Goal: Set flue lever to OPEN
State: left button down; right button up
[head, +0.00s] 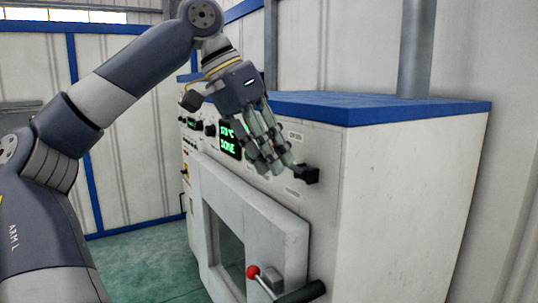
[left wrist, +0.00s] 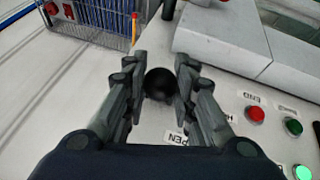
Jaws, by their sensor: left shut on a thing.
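The flue lever (head: 306,174) is a black part on the upper right of the oven's front, beside a label reading OPEN (head: 295,135); a second label sits below it. My left gripper (head: 275,158) reaches down to it from the upper left, fingers against the panel area. In the left wrist view, a round black knob (left wrist: 158,84) sits between the two fingers of the left gripper (left wrist: 160,80), which is shut on it. Part of the lever is hidden behind the fingers in the head view. My right gripper is in neither view.
A green display (head: 228,139) reads DONE. The wrist view shows a red button (left wrist: 255,113) and a green button (left wrist: 293,126). Green floor lies open at left.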

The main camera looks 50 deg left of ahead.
pick_arm(q)
jog(key=shift+r, duration=0.15)
jog(key=c, duration=1.3)
grip_release()
jog(key=v, duration=1.2)
jog(key=shift+s+a, duration=0.1)
